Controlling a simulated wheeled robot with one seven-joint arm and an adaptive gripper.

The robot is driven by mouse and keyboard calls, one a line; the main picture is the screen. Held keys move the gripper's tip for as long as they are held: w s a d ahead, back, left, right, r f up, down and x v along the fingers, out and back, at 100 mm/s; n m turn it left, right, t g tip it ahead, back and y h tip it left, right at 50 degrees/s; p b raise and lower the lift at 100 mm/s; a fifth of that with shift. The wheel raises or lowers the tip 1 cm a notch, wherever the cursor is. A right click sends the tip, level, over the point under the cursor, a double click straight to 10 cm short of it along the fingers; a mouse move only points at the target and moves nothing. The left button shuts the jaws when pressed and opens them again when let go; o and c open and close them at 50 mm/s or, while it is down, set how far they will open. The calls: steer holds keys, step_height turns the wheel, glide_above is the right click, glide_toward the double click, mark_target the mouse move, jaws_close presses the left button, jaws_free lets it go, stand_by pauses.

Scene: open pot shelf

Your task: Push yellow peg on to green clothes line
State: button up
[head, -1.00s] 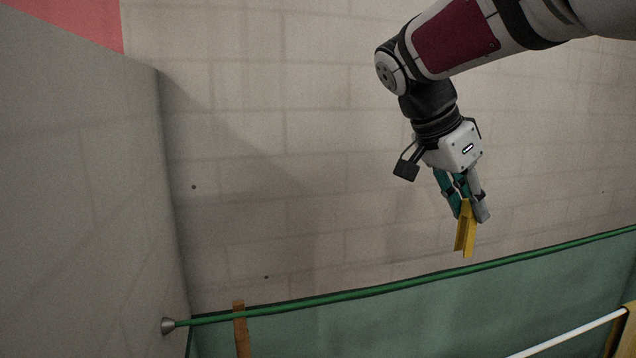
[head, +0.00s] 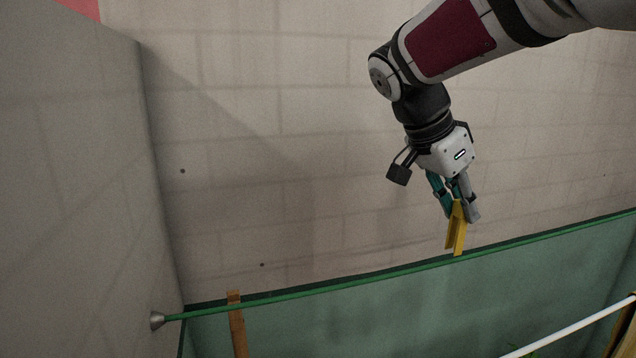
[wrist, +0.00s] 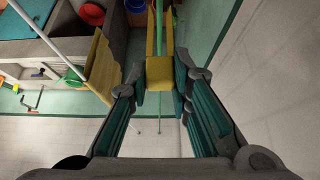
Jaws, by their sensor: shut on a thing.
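The yellow peg (head: 456,236) is held in my gripper (head: 457,204), its free end pointing down. The green clothes line (head: 345,287) runs from a metal wall mount at the lower left up to the right edge. In the head view the peg's lower tip meets the line's upper edge; I cannot tell whether they touch. In the wrist view the peg (wrist: 160,72) sits between the fingertips (wrist: 160,80), and the green line (wrist: 174,18) shows beyond it near its prongs. My gripper is shut on the peg. The peg's upper end is hidden by the fingers.
A brown wooden strip (head: 237,325) stands by the line at the left. A white rod (head: 570,328) with a yellowish cloth (wrist: 103,66) is at the lower right. A red bowl (wrist: 92,13) lies below. The block wall (head: 270,150) stands behind; the grey wall (head: 70,190) is at left.

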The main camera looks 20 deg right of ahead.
mark_target(458, 258)
steer(key=shift+f+b, duration=2.35)
steer(key=shift+f, duration=1.1)
steer(key=shift+f+b, duration=0.5)
steer(key=o, duration=0.9)
steer(key=shift+o, duration=0.2)
